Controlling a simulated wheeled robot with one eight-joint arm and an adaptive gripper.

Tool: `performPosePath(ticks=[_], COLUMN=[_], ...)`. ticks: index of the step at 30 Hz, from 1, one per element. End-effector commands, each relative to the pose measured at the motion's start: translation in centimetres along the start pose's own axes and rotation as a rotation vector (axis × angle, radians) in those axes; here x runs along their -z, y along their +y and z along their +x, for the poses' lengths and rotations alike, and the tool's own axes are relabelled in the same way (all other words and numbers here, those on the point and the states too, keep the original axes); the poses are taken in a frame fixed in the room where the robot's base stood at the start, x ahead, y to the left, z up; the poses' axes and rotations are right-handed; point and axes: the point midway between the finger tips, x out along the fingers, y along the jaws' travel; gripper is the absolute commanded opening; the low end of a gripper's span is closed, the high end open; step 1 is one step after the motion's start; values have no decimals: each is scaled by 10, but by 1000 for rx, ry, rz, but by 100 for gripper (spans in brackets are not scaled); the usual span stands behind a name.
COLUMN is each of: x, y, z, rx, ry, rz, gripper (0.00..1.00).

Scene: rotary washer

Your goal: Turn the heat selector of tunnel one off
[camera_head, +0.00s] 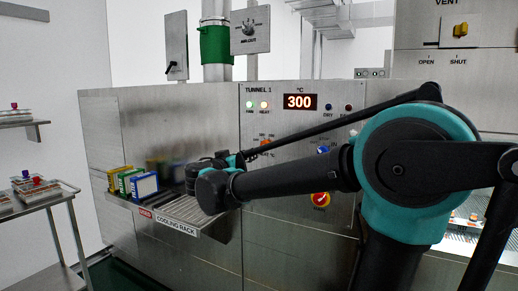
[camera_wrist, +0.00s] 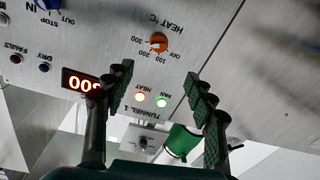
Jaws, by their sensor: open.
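The heat selector of tunnel one is an orange knob (camera_wrist: 158,42) on the steel panel, marked OFF, 100, 200 and 300. The wrist view shows it upside down. I cannot tell which mark it points at. In the head view the knob (camera_head: 265,143) is partly hidden behind my arm. The red display (camera_head: 299,102) reads 300. The heat lamp (camera_head: 265,105) is lit. My gripper (camera_wrist: 160,85) is open and empty, its two fingers apart. The knob shows beyond the fingertips, with nothing between the fingers touching it.
A cooling rack (camera_head: 196,211) juts out at the left, holding yellow, green and blue-edged items (camera_head: 145,186). A green-banded pipe (camera_head: 215,44) and an isolator box (camera_head: 249,30) stand above.

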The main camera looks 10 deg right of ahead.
Motion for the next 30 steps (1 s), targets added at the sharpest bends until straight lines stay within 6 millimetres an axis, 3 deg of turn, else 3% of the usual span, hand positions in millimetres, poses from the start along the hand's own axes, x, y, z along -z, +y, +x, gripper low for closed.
performPosePath(ticks=[21,30], x=[-2,-2], y=[2,2], z=[136,163], rx=[-4,-3], ry=[-4,-4], rz=[-2,-2], gripper=[56,56])
